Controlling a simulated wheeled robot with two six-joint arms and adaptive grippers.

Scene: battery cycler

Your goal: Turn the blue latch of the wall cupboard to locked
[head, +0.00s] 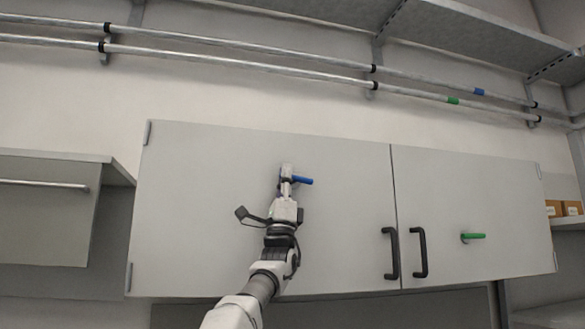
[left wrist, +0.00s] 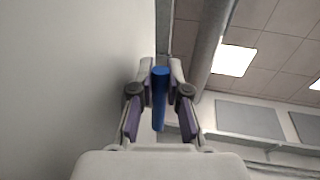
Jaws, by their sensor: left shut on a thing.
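The wall cupboard (head: 340,235) has two grey doors. The blue latch (head: 304,180) is on its left door, and its handle points right, nearly level, in the head view. My left gripper (head: 287,172) reaches up to the door and is shut on the blue latch. Part of the latch is hidden behind the fingers. In the left wrist view the blue latch (left wrist: 159,98) stands between the two fingers of my left gripper (left wrist: 160,70). My right gripper is not in view.
A green latch (head: 474,237) sits on the right door, its handle pointing right. Two black door handles (head: 391,253) flank the door seam. Pipes (head: 240,63) run along the wall above. A lower grey cabinet (head: 45,212) stands at left. Brown boxes (head: 571,208) are at far right.

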